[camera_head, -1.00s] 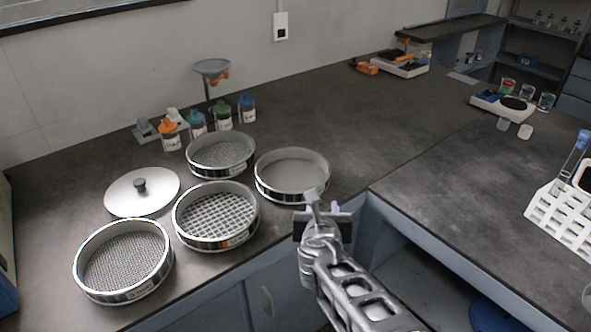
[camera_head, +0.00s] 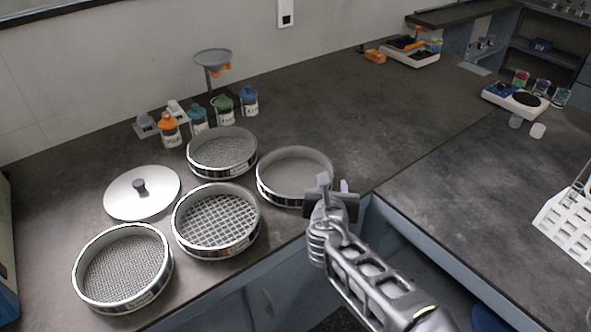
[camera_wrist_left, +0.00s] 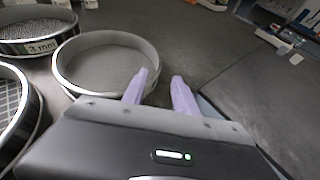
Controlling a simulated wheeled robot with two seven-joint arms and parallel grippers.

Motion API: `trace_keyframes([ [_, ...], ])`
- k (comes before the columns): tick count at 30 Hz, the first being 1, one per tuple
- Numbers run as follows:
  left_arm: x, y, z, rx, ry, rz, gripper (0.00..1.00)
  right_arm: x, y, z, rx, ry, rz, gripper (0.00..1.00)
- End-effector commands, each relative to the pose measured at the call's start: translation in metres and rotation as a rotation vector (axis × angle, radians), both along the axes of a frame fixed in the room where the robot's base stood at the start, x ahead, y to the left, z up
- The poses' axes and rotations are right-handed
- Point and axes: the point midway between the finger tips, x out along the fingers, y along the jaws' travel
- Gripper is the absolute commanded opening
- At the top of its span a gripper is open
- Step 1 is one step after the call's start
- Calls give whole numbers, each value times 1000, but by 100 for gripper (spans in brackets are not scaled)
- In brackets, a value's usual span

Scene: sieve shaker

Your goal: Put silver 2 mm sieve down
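Several round silver sieves stand on the dark bench. The fine-mesh sieve (camera_head: 292,172) is closest to my left gripper (camera_head: 333,185). It also shows in the left wrist view (camera_wrist_left: 105,62); no size label is readable on it. My left gripper's purple fingers (camera_wrist_left: 160,90) are apart, at this sieve's near right rim; I cannot tell whether they touch it. A sieve marked 3 mm (camera_wrist_left: 38,28) stands behind-left, also in the head view (camera_head: 222,150). A coarse-grid sieve (camera_head: 215,218) and a medium-mesh sieve (camera_head: 122,265) stand in front; their sizes are unreadable. My right gripper is out of view.
Several capped bottles (camera_head: 198,120) and a funnel stand (camera_head: 212,65) are behind. The bench's front edge runs just below the sieves. Bench right of and behind the fine-mesh sieve is clear. A white rack (camera_head: 570,228) stands far right.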

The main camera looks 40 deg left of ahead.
Motion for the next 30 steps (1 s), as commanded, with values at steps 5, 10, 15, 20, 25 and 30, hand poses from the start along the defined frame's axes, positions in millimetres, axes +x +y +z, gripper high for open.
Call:
trace_keyframes([
  [5, 18, 15, -15, -2, 5, 6, 35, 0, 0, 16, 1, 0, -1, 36],
  [10, 35, 23, -22, -2, 5, 2, 35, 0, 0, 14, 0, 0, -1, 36],
  [15, 38, 23, -22, -2, 5, 1, 35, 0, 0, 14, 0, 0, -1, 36],
  [20, 37, 24, -22, -3, 4, 1, 35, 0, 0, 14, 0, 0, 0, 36],
  [25, 45, 29, -26, -2, 5, 3, 35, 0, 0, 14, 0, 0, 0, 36],
  [30, 66, 40, -36, -3, 4, 4, 35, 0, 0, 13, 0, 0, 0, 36],
])
